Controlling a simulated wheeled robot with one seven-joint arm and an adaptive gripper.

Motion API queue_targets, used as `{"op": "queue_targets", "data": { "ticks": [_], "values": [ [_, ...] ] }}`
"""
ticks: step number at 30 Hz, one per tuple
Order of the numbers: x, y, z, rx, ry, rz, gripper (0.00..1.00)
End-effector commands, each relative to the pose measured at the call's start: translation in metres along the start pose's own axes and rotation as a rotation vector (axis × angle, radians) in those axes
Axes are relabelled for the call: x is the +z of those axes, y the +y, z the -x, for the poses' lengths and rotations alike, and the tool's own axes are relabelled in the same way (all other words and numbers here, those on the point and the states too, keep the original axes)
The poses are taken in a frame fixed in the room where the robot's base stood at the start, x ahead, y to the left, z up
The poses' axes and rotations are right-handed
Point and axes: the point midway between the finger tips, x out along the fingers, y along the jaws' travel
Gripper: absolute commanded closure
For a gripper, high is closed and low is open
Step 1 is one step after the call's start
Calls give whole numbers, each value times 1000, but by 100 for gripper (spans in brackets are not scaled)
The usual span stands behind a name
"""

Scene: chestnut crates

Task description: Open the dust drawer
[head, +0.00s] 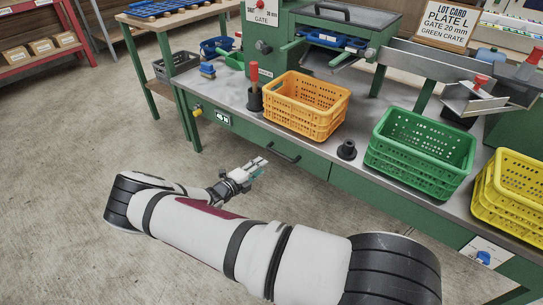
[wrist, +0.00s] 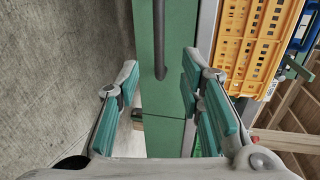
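The dust drawer (head: 310,161) is a green front under the bench top with a dark bar handle (head: 283,152). It looks flush with the bench front. In the wrist view the handle (wrist: 159,42) runs down from the top edge, in front of the green drawer face (wrist: 143,45). My gripper (head: 260,166) is in front of the bench, just left of and below the handle in the head view. In the wrist view my gripper (wrist: 158,78) is open, its teal-padded fingers wide apart, with the handle's end showing between them. I see no contact.
An orange crate (head: 300,116), a green crate (head: 413,172) and a yellow crate (head: 503,212) stand on the grey bench top. A red-handled tool in a dark holder (head: 255,98) and a small black cup (head: 347,149) stand there too. The concrete floor left of the bench is clear.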

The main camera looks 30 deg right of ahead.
Motion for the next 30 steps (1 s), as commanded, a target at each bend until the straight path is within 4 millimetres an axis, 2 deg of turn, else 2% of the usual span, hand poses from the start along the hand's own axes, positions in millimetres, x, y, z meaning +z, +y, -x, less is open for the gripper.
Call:
{"op": "queue_targets", "data": {
  "ticks": [5,8,21,27,30],
  "values": [
    [0,2,-12,-5,-5,15,65],
    [0,3,-26,-5,-4,14,65],
    [0,3,-110,-4,-4,11,65],
    [1,2,-132,-3,-4,10,65],
    [1,2,-137,-3,-5,11,65]
  ]
}}
